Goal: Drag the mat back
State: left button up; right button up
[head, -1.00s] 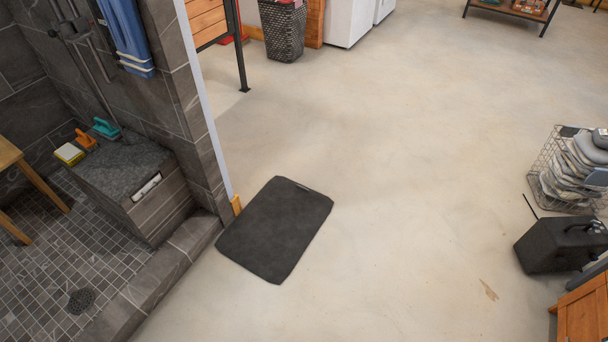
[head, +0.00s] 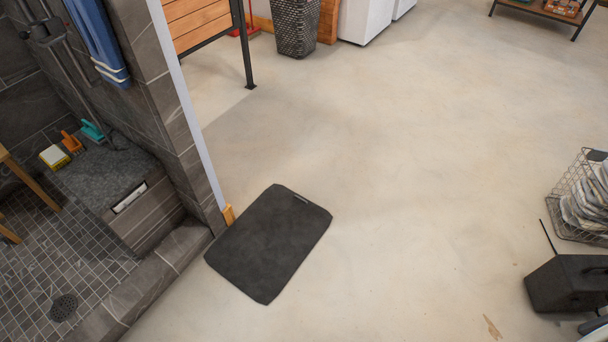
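A dark grey mat (head: 268,245) with rounded corners lies flat on the concrete floor, turned at an angle, just outside the tiled shower. A small pale label shows near its far right corner. Its left corner is close to the stone shower curb (head: 165,270). Neither of my grippers is in view, and nothing touches the mat from above.
The tiled shower with a stone bench (head: 100,170) is at the left, ended by a wall with a pale edge. A black case (head: 566,284) and a wire basket (head: 580,200) stand at the right. A woven basket (head: 297,28) is at the back. The middle floor is clear.

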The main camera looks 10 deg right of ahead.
aim_at(260, 253)
jog(key=i+l+u, duration=0.1)
jog(key=i+l, duration=0.45)
jog(key=l, duration=0.2)
jog(key=i+l+u, duration=0.15)
jog(key=l, duration=0.25)
jog(key=i+l, duration=0.35)
jog(key=i+l+u, duration=0.15)
jog(key=l, duration=0.35)
jog(key=i, duration=0.1)
